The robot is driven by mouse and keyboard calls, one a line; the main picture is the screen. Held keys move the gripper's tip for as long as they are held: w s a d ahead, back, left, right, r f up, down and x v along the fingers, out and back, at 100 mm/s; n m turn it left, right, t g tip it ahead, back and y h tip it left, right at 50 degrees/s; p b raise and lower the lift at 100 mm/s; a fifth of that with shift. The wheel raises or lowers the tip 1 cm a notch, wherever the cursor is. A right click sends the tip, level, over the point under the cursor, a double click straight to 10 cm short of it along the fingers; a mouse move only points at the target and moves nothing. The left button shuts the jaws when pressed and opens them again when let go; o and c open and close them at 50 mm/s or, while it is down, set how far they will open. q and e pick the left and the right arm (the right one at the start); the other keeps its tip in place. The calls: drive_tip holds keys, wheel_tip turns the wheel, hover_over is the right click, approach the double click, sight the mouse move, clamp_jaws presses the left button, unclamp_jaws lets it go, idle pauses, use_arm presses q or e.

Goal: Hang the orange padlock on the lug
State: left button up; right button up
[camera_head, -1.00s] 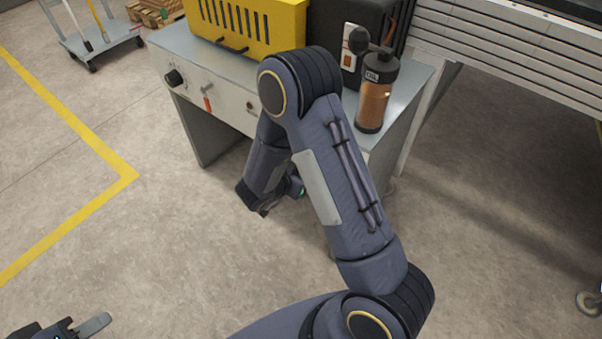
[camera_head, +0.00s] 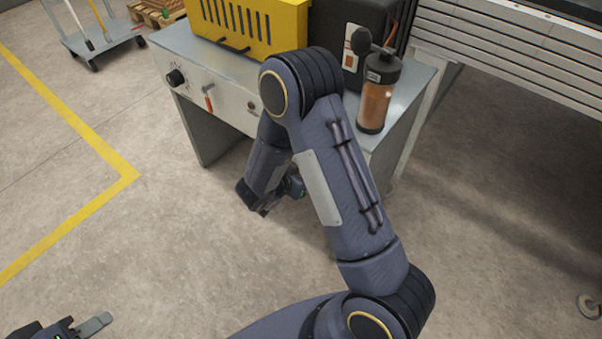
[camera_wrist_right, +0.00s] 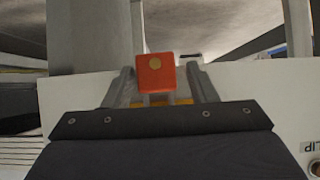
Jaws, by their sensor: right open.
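In the right wrist view the orange-red padlock (camera_wrist_right: 155,73) shows its body with a round brass spot, and grey shackle legs below it. It stands between the two fingers of my right gripper (camera_wrist_right: 164,84), which are apart with gaps on both sides. An orange strip shows behind the shackle; I cannot tell whether it is the lug or whether the shackle is around anything. In the head view my right arm hides most of its gripper. My left gripper (camera_head: 93,326) is at the bottom left corner, partly cut off, away from the bench.
The grey bench (camera_head: 223,91) has a knob (camera_head: 176,77) and a small orange-handled item (camera_head: 208,101) on its front. On top stand a yellow slotted box (camera_head: 255,22), a black box and an amber bottle (camera_head: 376,100). Floor at left is clear; a trolley (camera_head: 105,42) stands behind.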

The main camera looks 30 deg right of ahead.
drive_tip(key=p+v, duration=0.2)
drive_tip(key=v, duration=0.5)
drive_tip(key=shift+s+a+r+p, duration=0.2)
drive_tip(key=shift+a+p, duration=0.05)
drive_tip(key=shift+p, duration=0.15)
drive_tip(key=shift+w, duration=0.1)
